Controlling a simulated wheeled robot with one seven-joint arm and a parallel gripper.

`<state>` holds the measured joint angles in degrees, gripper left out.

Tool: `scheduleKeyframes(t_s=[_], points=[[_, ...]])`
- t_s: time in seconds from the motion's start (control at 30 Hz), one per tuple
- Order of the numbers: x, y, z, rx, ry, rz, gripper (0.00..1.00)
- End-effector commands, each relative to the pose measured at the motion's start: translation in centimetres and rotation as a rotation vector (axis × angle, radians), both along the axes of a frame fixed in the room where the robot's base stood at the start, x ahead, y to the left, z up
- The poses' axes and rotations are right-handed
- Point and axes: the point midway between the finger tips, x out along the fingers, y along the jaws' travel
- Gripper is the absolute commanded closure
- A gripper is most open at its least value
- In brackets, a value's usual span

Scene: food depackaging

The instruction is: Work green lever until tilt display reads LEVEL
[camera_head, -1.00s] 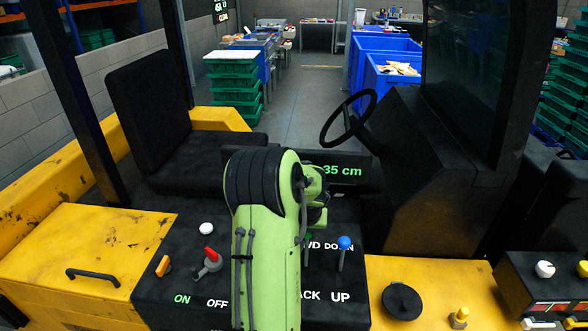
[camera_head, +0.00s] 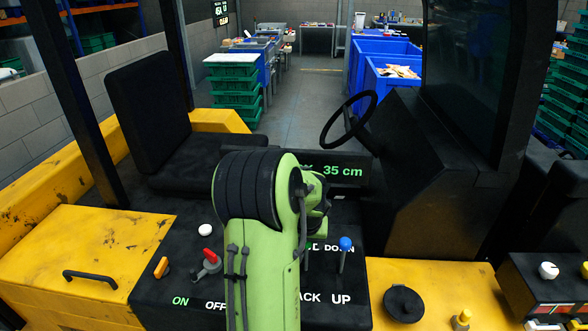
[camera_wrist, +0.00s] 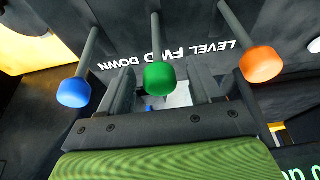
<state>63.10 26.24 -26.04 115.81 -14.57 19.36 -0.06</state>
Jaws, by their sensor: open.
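The green lever (camera_wrist: 159,77) has a round green knob on a grey stem. In the wrist view its knob shows between the two fingers of my gripper (camera_wrist: 161,72), which are open on either side; I cannot tell whether they touch it. In the head view my green arm hides my gripper and nearly all of this lever. The display (camera_head: 343,171) on the console shows "35 cm" in green; its left part is behind my arm, so no tilt reading is visible.
A blue lever (camera_wrist: 73,92) and an orange lever (camera_wrist: 260,63) stand on either side of the green one. A red-handled switch (camera_head: 208,258) and an orange switch (camera_head: 162,267) sit left of my arm. A steering wheel (camera_head: 347,118) stands beyond.

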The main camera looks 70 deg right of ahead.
Motion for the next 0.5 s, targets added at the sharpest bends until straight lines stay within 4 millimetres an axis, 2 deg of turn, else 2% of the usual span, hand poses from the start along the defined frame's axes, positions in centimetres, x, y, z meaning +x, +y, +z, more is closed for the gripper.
scheduleKeyframes(t_s=[0.03,0.5], points=[[0.0,0.2,1.1,-0.002,-0.001,0.000,0.36],[-0.4,2.0,6.3,-0.002,-0.001,0.000,0.36]])
